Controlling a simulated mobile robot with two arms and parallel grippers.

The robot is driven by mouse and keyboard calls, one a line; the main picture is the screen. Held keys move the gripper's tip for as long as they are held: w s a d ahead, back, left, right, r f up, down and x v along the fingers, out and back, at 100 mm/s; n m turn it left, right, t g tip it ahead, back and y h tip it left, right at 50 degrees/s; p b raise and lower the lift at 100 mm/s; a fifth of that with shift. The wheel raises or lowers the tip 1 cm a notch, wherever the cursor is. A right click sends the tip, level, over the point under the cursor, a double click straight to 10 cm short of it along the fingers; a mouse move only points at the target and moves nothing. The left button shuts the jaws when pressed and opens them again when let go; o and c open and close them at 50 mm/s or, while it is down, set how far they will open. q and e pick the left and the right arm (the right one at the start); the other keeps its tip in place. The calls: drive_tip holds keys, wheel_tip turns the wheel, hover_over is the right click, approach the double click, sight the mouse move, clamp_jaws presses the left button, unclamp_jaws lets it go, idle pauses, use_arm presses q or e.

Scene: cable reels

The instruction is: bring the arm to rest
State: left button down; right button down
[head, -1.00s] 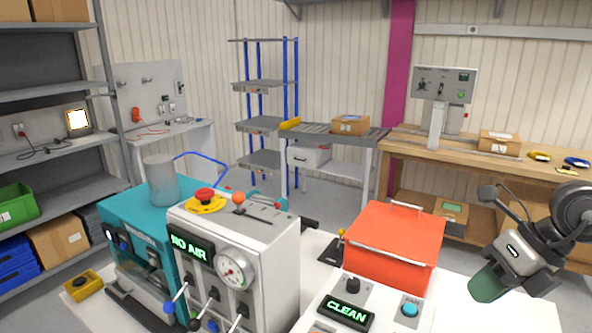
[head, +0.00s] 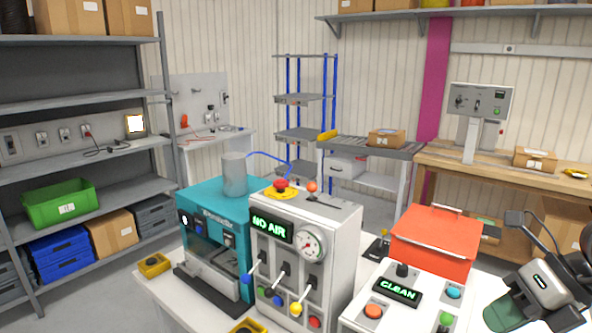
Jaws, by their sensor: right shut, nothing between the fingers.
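My right arm comes in at the lower right edge. Its gripper (head: 506,314) points down and left, is shut and holds nothing that I can see. It is right of the white control box with the lit CLEAN display (head: 397,290) and in front of the box with the orange-red lid (head: 436,240). A gap to the control box shows in the picture. My left gripper is not in view.
A grey panel machine reading NO AIR (head: 335,245) and a teal machine (head: 205,207) stand on the white table (head: 158,285). Shelving with a green crate (head: 60,204) is at left. A wooden workbench (head: 475,167) stands behind at right.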

drive_tip(key=w+a+r+m+t+y, duration=0.2)
drive_tip(key=a+m+t+y, duration=0.2)
drive_tip(key=a+y, duration=0.85)
drive_tip(key=w+d+f+m+t+h, duration=0.1)
drive_tip(key=d+f+m+t+h, duration=0.1)
drive_tip(key=f+m+t+h, duration=0.35)
drive_tip(key=w+d+f+m+t+h, duration=0.1)
drive_tip(key=d+f+m+t+h, duration=0.15)
drive_tip(key=m+h, duration=0.6)
drive_tip(key=w+d+f+m+t+h, duration=0.1)
drive_tip(key=f+m+t+h, duration=0.3)
drive_tip(key=m, duration=0.7)
drive_tip(key=s+d+f+m+g+h, duration=0.25)
drive_tip(key=s+f+m+g, duration=0.4)
drive_tip(key=f, duration=0.55)
drive_tip(key=s+a+f+m+g+y, duration=0.1)
drive_tip(key=s+f+g, duration=0.3)
drive_tip(key=s, duration=0.3)
drive_tip(key=s+a+f+g, duration=0.2)
drive_tip(key=s+f+g, duration=0.25)
drive_tip(key=s, duration=0.25)
wheel_tip(320, 180, down, 24)
drive_tip(key=g, duration=0.1)
drive_tip(key=s+d+f+g, duration=0.1)
drive_tip(key=s+d+f, duration=0.2)
drive_tip(key=s+f, duration=1.4)
drive_tip(key=shift+f, duration=0.25)
